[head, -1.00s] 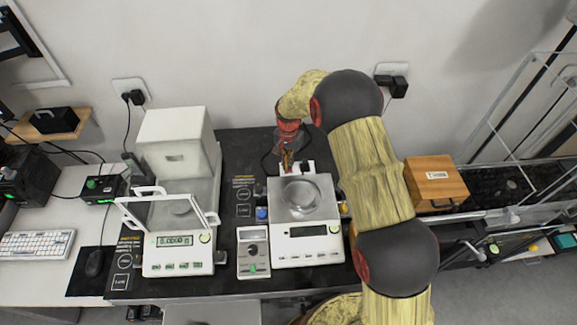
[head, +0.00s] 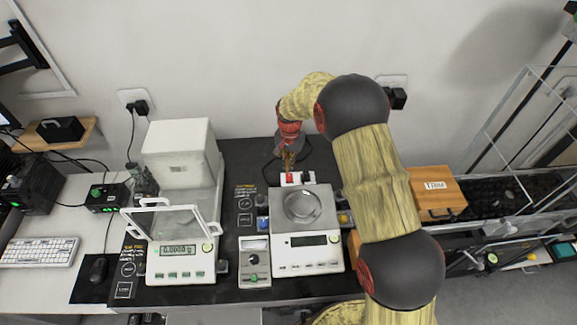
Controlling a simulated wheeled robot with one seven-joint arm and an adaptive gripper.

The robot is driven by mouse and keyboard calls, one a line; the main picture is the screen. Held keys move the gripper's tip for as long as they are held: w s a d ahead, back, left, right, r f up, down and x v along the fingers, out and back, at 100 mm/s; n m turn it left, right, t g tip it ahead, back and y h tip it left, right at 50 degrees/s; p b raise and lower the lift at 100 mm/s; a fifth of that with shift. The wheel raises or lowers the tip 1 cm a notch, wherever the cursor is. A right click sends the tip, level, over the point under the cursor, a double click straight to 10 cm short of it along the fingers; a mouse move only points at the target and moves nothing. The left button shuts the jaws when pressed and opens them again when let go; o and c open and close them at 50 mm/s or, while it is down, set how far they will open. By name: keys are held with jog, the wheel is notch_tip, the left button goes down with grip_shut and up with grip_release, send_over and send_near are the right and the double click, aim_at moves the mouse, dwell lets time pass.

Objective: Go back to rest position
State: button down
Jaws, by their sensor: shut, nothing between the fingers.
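My gripper (head: 289,161) is small in the head view, at the end of my arm, which reaches in from the lower right. It points down behind the right-hand balance (head: 307,252), by the red and white item (head: 296,178) at that balance's back edge. Its fingers are shut and hold nothing. I cannot tell from this view whether they touch anything. My forearm hides part of the table to the right of the balance. A round metal dish (head: 303,208) sits on the balance's pan.
An analytical balance (head: 180,264) with a tilted clear door stands at the left. A small grey meter (head: 254,262) stands between the balances. A wooden box (head: 436,189) is right of my arm. A keyboard (head: 38,252) and a mouse (head: 97,269) lie far left. The wall is close behind.

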dwell(0.3)
jog(key=shift+s+n, duration=0.2)
jog(key=shift+n, duration=0.4)
jog(key=shift+n+g, duration=0.6)
jog(key=shift+n, duration=0.2)
jog(key=s, duration=0.1)
jog(key=s+f, duration=0.1)
jog(key=s, duration=0.1)
jog(key=s+d, duration=0.1)
jog(key=s, duration=0.1)
jog(key=shift+f, duration=0.3)
jog(key=shift+s+d+r+n, duration=0.15)
jog(key=shift+s+r+n, duration=0.05)
jog(key=shift+s+r, duration=0.2)
jog(key=shift+s+d+r+n, duration=0.15)
jog(key=shift+s+r+n, duration=0.1)
jog(key=shift+s, duration=0.25)
jog(key=s+d+r+n+t+b, duration=0.1)
jog(key=s+d+r+t+b, duration=0.2)
jog(key=s+r, duration=1)
jog(key=s+d+r+n+t+b, duration=0.1)
jog(key=s+d+r+t+b, duration=0.2)
jog(key=s+d+r, duration=0.6)
jog(key=s+r, duration=0.5)
jog(key=s, duration=0.3)
jog(key=shift+r+t, duration=0.2)
jog(key=shift+t, duration=0.2)
